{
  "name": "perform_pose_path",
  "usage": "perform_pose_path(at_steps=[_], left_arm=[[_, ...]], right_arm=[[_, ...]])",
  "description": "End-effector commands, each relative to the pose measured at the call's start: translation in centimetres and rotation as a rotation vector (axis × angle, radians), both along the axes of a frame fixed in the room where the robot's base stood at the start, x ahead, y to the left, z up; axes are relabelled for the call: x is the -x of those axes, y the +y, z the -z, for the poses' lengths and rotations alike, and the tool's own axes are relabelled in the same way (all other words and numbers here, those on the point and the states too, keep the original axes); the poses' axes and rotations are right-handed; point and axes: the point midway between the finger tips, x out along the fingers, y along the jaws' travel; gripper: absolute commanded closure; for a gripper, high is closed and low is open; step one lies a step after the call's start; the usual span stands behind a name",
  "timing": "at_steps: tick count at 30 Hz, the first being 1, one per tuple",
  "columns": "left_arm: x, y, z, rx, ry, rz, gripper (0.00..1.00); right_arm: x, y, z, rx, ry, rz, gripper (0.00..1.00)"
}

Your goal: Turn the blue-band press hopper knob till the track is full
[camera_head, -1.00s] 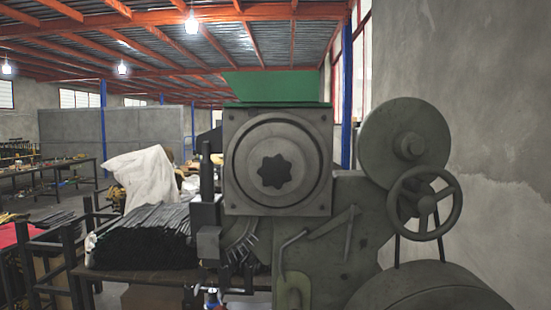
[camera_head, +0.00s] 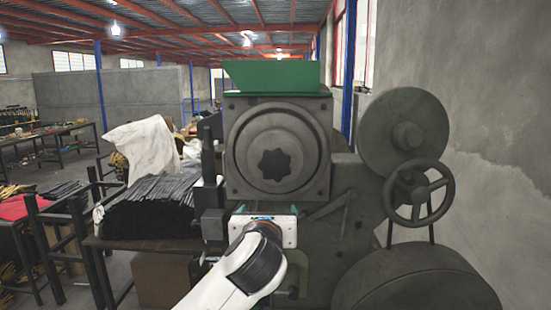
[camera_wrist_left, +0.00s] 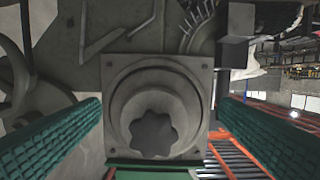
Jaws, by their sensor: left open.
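A grey press with a green hopper (camera_head: 277,76) fills the middle of the head view. Its round hopper knob (camera_head: 274,164) has a dark star-shaped centre and sits on a square plate. The knob also shows upside down in the left wrist view (camera_wrist_left: 155,112), between my two green ridged fingers. My left gripper (camera_head: 263,215) is open and empty just below the knob, not touching it. The rivet track (camera_wrist_left: 198,22) shows at the top of the wrist view with several rivets; in the head view my gripper largely hides it. No blue band is clear. My right gripper is out of view.
A handwheel (camera_head: 418,191) and large grey wheels stand on the press's right side. A bundle of black strips (camera_head: 150,207) and a white sack (camera_head: 142,150) lie to the left. A concrete wall (camera_head: 480,110) closes off the right.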

Motion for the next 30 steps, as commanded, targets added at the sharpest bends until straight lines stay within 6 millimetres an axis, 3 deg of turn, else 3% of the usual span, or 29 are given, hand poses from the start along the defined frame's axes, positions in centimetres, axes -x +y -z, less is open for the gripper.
perform_pose_path(at_steps=[1,3,6,11,24,30], left_arm=[[0.5,-0.4,-2.9,-0.091,-0.052,0.006,0.15],[1.0,-0.8,-5.0,-0.190,-0.095,0.011,0.15],[1.4,-1.0,-6.6,-0.267,-0.127,0.010,0.15],[0.4,-1.1,-7.0,-0.289,-0.132,0.008,0.15],[-7.8,-1.3,-7.0,-0.286,-0.130,0.008,0.15],[-9.8,-1.3,-6.9,-0.284,-0.131,0.009,0.15]], right_arm=[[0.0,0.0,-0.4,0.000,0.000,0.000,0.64],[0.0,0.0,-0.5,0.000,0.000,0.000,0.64],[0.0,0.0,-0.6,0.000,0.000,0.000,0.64],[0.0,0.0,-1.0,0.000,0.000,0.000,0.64],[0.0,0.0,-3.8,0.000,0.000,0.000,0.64],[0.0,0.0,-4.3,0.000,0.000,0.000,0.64]])
